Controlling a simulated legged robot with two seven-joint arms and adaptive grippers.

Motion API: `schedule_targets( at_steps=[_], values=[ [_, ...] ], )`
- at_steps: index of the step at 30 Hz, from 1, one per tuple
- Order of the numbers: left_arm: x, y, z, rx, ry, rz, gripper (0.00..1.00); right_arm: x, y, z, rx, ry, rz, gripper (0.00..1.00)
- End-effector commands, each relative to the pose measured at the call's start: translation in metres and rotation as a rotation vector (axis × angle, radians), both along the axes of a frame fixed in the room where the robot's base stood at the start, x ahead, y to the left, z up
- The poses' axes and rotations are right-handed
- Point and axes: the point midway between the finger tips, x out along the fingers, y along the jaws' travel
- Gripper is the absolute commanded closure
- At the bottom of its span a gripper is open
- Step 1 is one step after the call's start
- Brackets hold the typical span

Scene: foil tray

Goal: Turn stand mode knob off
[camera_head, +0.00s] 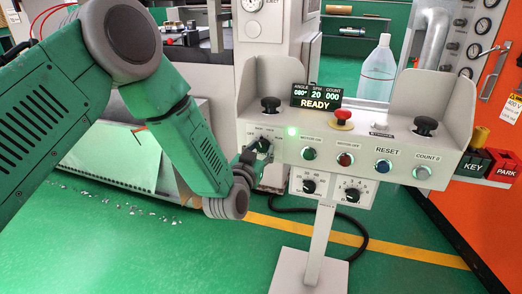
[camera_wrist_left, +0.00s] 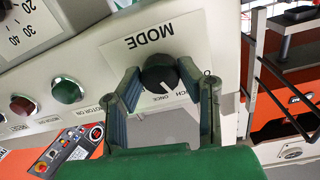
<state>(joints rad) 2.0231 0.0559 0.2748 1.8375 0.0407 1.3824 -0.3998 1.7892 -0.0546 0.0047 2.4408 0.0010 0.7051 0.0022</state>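The mode knob (camera_wrist_left: 160,73) is a round black knob on the light panel under the word MODE, which appears upside down in the left wrist view. Its white pointer aims down and right in that view, towards the label ONCE. My left gripper (camera_wrist_left: 160,75) has one finger on each side of the knob and appears closed against it. In the head view the knob (camera_head: 264,145) is at the left end of the control stand, and my left gripper (camera_head: 252,152) reaches it from the left, partly hidden by my wrist. My right gripper is not in view.
The grey control stand (camera_head: 325,240) carries a lit READY display (camera_head: 316,95), a red mushroom button (camera_head: 342,119) and black palm buttons. Green (camera_head: 309,153) and red (camera_head: 345,159) motor buttons sit right of the knob. Two lower dials hang below. A clear bottle (camera_head: 379,70) stands behind.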

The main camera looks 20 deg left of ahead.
Motion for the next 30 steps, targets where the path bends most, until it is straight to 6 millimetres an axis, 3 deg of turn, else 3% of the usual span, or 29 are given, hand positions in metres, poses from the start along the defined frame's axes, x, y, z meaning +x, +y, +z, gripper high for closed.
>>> schedule_targets(
  at_steps=[11,30],
  values=[
    [0.000,0.000,0.000,-0.065,0.001,0.000,0.96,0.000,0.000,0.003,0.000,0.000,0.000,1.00],
    [-0.001,0.000,-0.001,-0.537,0.003,0.002,0.96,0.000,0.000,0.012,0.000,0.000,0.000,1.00]
  ],
)
